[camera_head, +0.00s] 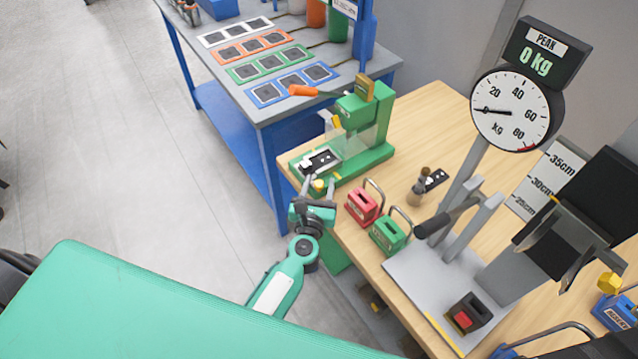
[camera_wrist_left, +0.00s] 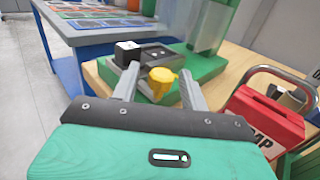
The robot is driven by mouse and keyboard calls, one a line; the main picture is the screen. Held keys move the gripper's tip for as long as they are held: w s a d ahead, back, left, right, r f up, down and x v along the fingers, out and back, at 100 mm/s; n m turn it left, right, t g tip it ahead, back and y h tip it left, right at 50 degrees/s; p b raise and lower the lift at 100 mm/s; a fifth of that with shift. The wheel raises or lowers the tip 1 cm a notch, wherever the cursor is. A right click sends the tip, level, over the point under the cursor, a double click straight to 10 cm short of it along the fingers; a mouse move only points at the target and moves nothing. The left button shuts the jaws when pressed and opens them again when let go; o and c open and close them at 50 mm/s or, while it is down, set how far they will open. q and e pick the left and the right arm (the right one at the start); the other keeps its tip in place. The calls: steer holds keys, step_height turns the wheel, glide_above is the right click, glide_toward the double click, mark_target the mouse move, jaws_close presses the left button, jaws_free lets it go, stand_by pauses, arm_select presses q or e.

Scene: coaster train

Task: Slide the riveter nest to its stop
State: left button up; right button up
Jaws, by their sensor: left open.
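The green riveter (camera_head: 365,135) stands on the near-left corner of the wooden bench, its lever with an orange grip (camera_head: 302,91) reaching out to the left. Its nest (camera_head: 320,161), a dark plate with light edges, lies at the front of the green base. A yellow knob (camera_head: 318,185) sticks out toward me from the nest. My left gripper (camera_head: 318,190) is open at the knob. In the left wrist view the yellow knob (camera_wrist_left: 162,80) stands between the two fingers, with the nest (camera_wrist_left: 150,55) just beyond. I cannot tell whether a finger touches the knob. My right gripper is not in view.
A red block (camera_head: 362,206) and a green block (camera_head: 388,235) with wire handles stand right of my left gripper. A grey test stand with a dial gauge (camera_head: 510,112) is further right. A blue table (camera_head: 262,100) with coloured frames stands behind.

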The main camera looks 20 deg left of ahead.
arm_select(q)
jaws_close()
steer(key=shift+w+d+b, duration=0.2)
steer(key=shift+w+d, duration=0.35)
steer(key=shift+w, duration=0.15)
steer(key=shift+w+d+b, duration=0.2)
steer(key=shift+w+d, duration=0.3)
steer(key=shift+w, duration=0.2)
jaws_free()
steer(key=shift+s, duration=0.1)
steer(key=shift+s, duration=0.45)
steer(key=s+d+b, duration=0.1)
steer(key=s+b, duration=0.3)
steer(key=s, duration=0.8)
steer(key=shift+s+d, duration=0.35)
steer(key=shift+s, duration=0.05)
